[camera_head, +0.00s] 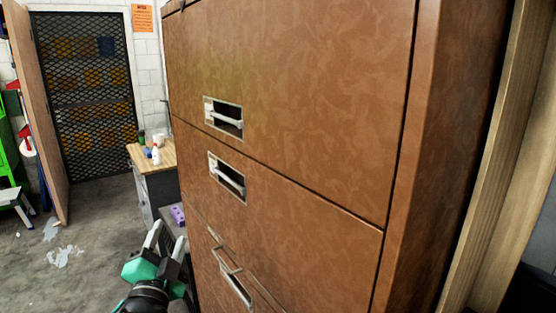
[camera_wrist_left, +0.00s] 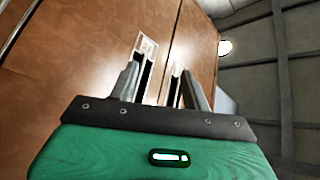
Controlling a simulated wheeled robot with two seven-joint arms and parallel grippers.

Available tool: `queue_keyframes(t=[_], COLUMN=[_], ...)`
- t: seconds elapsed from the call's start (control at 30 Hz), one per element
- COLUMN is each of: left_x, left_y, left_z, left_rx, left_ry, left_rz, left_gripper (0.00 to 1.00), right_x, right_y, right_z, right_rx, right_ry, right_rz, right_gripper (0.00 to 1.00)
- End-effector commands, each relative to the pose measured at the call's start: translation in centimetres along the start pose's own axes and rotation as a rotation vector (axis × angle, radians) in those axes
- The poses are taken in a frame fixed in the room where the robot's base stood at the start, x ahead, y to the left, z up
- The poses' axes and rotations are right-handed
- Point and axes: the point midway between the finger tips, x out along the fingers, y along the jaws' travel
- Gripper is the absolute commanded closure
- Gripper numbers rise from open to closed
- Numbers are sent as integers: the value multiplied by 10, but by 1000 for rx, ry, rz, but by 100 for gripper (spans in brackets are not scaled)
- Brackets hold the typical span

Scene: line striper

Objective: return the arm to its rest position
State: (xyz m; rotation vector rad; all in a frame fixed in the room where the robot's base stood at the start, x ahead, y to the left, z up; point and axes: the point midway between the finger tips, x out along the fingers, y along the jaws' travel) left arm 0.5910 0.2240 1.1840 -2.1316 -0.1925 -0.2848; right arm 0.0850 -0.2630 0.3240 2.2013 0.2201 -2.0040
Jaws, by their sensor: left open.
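My left gripper (camera_head: 165,240) is at the bottom of the head view, in front of the lower left part of a tall brown cabinet (camera_head: 290,110). Its two fingers stand apart, open, with nothing seen between them. In the left wrist view my left gripper (camera_wrist_left: 158,85) points up toward the brown cabinet front (camera_wrist_left: 85,50). A pale metal drawer handle (camera_wrist_left: 147,47) shows behind its fingers there. I cannot tell whether the fingers touch the cabinet. My right gripper is not in view.
Recessed handles (camera_head: 226,118) line the cabinet's left side. A wood-topped bench (camera_head: 152,155) with small bottles stands behind it. A purple object (camera_head: 178,214) lies near the cabinet's left edge. A mesh door (camera_head: 85,90) is at the back. Grey floor (camera_head: 95,220) is open at left, with pale stains.

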Motion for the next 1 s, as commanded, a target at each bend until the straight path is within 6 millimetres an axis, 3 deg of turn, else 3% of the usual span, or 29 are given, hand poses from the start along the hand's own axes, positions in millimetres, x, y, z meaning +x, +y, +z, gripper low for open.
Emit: queue_keyframes(t=[0.03,0.2,0.27,0.4,0.6,0.8,0.93,1.0], left_x=[-16,-78,-105,-178,-280,-358,-404,-399], left_y=[23,87,108,151,188,202,204,224], left_z=[20,78,95,127,150,154,152,163], left_rx=[-57,-239,-297,-420,-547,-618,-651,-647], left_ry=[-75,-334,-431,-662,-961,-1182,-1312,-1311], left_rz=[70,281,354,517,707,836,908,907], left_gripper=[52,52,52,52,52,52,52,52], right_x=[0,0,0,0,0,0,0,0], right_y=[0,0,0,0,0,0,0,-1], right_z=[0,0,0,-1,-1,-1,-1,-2], right_rx=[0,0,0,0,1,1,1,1], right_ry=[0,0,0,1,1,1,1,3], right_rz=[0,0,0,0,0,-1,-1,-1], right_gripper=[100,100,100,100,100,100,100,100])
